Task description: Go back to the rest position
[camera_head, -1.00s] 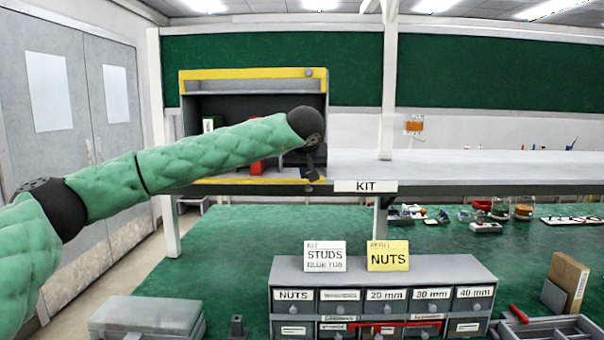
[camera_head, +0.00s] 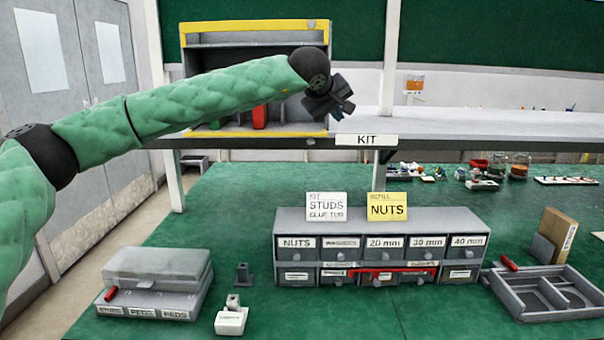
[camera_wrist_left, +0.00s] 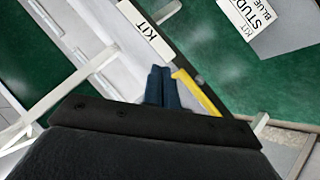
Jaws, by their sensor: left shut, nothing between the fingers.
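My left arm, in a green padded sleeve, reaches in from the left in the head view. Its dark gripper (camera_head: 340,104) is raised in front of the shelf, above the KIT label (camera_head: 366,140). In the left wrist view the two fingers (camera_wrist_left: 161,88) are together with nothing between them, and the KIT label (camera_wrist_left: 144,32) shows beyond them. The gripper looks apart from the shelf (camera_head: 450,128), though the gap is hard to judge. My right gripper is in neither view.
A grey cabinet with yellow edges (camera_head: 257,26) stands behind the arm, holding a red item (camera_head: 260,117). Below are a drawer unit (camera_head: 377,220), a grey case (camera_head: 157,268) and a divided tray (camera_head: 553,292).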

